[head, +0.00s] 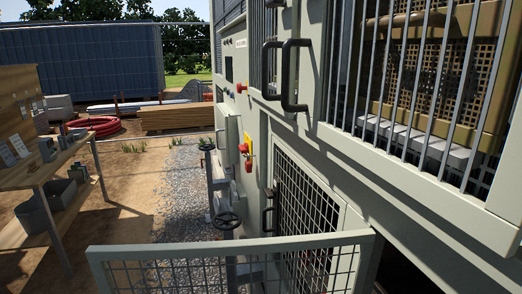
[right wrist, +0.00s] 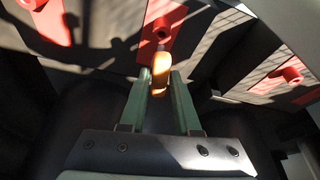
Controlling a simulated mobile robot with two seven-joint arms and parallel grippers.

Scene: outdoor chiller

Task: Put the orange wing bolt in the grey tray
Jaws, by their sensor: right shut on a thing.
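In the right wrist view, my right gripper (right wrist: 162,82) has its two green fingers closed on the orange wing bolt (right wrist: 160,66). The bolt stands up between the fingertips, and its far end lies close to or against a red plate (right wrist: 168,24); I cannot tell whether they touch. Neither gripper shows in the head view.
More red plates with round bosses (right wrist: 288,76) flank the bolt. In the head view, a mesh gate (head: 235,250) crosses the front and the chiller cabinet (head: 285,130) fills the right. A gravel strip (head: 180,190) runs between cabinet and wooden bench (head: 65,155).

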